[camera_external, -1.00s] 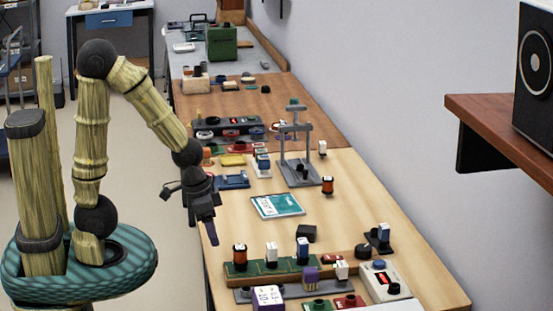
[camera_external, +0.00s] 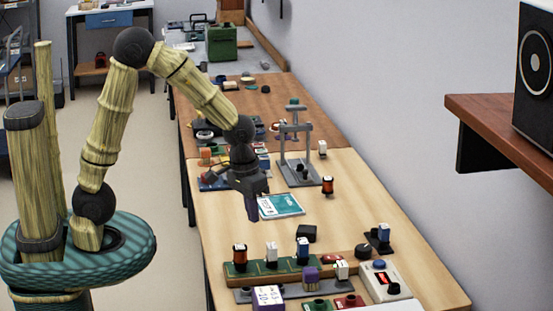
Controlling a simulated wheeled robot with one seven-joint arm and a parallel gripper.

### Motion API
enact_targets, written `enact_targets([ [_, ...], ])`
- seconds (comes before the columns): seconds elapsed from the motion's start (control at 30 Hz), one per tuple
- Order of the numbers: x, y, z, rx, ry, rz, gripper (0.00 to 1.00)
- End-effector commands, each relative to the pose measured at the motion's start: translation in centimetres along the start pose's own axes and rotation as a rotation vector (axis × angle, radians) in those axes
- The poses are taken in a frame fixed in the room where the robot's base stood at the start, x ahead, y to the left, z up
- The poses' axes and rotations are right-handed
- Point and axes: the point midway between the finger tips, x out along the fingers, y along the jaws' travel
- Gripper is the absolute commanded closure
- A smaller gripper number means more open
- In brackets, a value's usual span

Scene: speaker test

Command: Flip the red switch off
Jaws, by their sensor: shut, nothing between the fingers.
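A white control box (camera_external: 372,292) stands at the near right of the workbench, with a blue button on top. A small red part (camera_external: 383,278) on its face looks like the red switch; its position is too small to tell. My gripper (camera_external: 252,214) is shut and empty, pointing down above the bench near the teal booklet. It is well apart from the box, to its left and farther back in the picture.
A green board (camera_external: 262,268) with several upright parts lies left of the box. A purple-and-white block (camera_external: 267,298) sits in front. A grey stand (camera_external: 300,172) rises behind my gripper. Bare bench (camera_external: 370,205) lies to the right.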

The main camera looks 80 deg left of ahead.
Motion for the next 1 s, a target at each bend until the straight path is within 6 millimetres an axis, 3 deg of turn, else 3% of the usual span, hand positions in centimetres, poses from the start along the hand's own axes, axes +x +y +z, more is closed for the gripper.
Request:
enact_targets([
  [0.2, -1.9, 3.6, -4.8, -0.245, -0.051, -0.027, 1.00],
  [0.5, -3.1, 8.2, -9.9, -0.584, -0.108, -0.091, 1.00],
  [0.8, -3.8, 12.7, -13.6, -0.913, -0.141, -0.177, 1.00],
  [1.0, -3.8, 14.8, -14.8, -1.086, -0.147, -0.232, 1.00],
])
